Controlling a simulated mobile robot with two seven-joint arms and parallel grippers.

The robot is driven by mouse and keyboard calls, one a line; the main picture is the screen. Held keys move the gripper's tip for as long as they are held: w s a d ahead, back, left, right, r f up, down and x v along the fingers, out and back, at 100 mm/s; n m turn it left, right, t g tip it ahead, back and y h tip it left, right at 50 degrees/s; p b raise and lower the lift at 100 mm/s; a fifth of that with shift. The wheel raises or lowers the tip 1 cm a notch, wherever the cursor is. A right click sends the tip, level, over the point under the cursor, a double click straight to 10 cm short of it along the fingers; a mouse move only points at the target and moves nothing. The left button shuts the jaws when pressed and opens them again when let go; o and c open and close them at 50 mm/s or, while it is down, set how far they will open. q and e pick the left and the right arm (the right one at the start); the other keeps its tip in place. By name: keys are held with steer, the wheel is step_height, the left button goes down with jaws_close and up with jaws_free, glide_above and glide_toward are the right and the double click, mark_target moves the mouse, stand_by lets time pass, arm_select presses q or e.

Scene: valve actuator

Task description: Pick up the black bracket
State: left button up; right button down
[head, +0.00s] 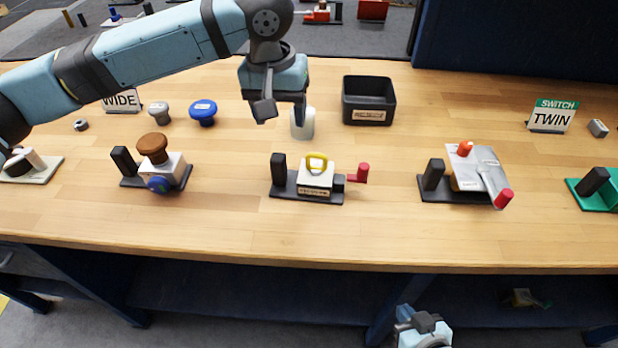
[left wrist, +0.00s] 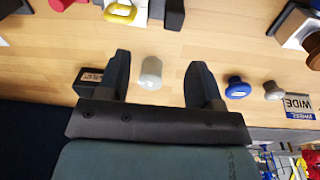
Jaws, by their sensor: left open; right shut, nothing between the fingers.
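No loose black bracket stands out. Black bases with an upright block carry the fixtures on the bench: one under a white block with a yellow handle (head: 280,184), one under a brown knob (head: 124,164), and one under a metal plate (head: 432,182). I cannot tell which is the bracket. My left gripper (head: 282,106) is open and empty above the bench, behind the middle fixture. In the left wrist view a pale cylinder (left wrist: 151,73) shows between its fingers, apart from them. My right gripper (head: 425,322) is low in front of the bench, shut and empty.
The pale cylinder (head: 303,128) stands near my left gripper, with a black bin (head: 368,116) to its right. Blue (head: 203,110) and grey (head: 159,112) knobs stand to its left. A TWIN sign (head: 551,117) and green base (head: 606,198) are at right. The front strip is clear.

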mark_target(277, 156)
arm_select(q)
steer(key=shift+a+f+y, duration=0.4)
steer(key=shift+a+f, duration=0.05)
steer(key=shift+f, duration=0.05)
steer(key=f, duration=1.1)
steer(key=shift+a+f, duration=0.2)
steer(key=shift+f, duration=0.15)
steer(key=shift+c, duration=0.2)
steer(key=shift+r, duration=0.1)
jaws_close()
